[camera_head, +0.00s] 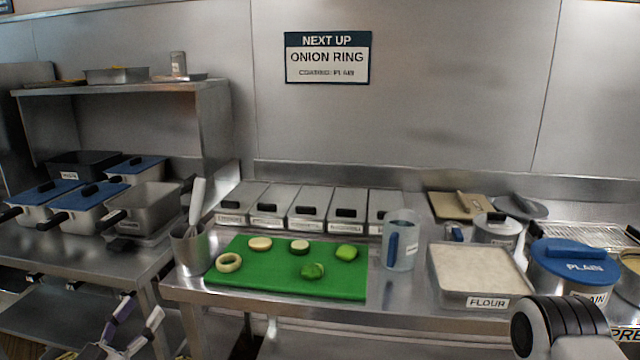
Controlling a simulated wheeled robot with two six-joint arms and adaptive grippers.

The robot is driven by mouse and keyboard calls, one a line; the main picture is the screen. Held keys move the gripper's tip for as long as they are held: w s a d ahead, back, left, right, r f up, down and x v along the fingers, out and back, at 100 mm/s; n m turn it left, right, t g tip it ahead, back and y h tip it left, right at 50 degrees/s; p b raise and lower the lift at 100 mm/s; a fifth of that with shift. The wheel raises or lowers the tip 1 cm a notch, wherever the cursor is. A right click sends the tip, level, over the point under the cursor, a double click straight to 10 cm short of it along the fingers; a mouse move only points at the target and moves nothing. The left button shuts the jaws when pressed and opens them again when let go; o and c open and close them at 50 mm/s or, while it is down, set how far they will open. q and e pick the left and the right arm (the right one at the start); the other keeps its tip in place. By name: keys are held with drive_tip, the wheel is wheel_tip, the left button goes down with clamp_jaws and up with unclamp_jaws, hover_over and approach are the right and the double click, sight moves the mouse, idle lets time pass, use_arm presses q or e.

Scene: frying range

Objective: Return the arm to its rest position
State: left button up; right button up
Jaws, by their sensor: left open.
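My left gripper (136,317) shows at the bottom left, low in front of the counters. Its two fingers are apart and it holds nothing that I can see. It is clear of the green board (340,288) and left of it. Part of my right arm shows at the bottom right corner, in front of the flour tray (440,283) and the pot with the blue "PLAIN" lid (575,254). My right gripper is outside the picture.
An onion ring (229,262) and several food pieces lie on the board. A metal cup (190,250) with utensils stands left of it, a clear jug (400,245) right of it. Lidded bins (310,205) line the back. Blue-lidded fryers (90,207) stand on the left counter.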

use_arm(q)
drive_tip(key=s+d+f+m+g+p, duration=0.1)
drive_tip(key=s+d+f+g, duration=0.2)
drive_tip(key=f, duration=0.4)
drive_tip(key=s+d+f+m+g+h+p, duration=0.1)
drive_tip(key=d+f+g, duration=0.3)
drive_tip(key=d+f, duration=0.2)
drive_tip(key=s+d+f+g+p, duration=0.1)
drive_tip(key=s+d+f+g, duration=0.25)
drive_tip(key=f, duration=0.35)
drive_tip(key=s+d+f+g+y, duration=0.25)
drive_tip(key=s+f+g, duration=0.25)
drive_tip(key=s+f, duration=0.4)
drive_tip(key=s+a+f+n+g+y, duration=0.1)
drive_tip(key=s+a+n+g, duration=0.1)
drive_tip(key=s, duration=0.3)
drive_tip(key=s+a+f+n+g+y, duration=0.1)
drive_tip(key=s+a+f+n+g, duration=0.1)
drive_tip(key=s, duration=0.4)
drive_tip(key=shift+s+n+g, duration=0.25)
drive_tip(key=shift+n+g, duration=0.65)
drive_tip(key=shift+g, duration=0.05)
drive_tip(key=shift+y, duration=0.35)
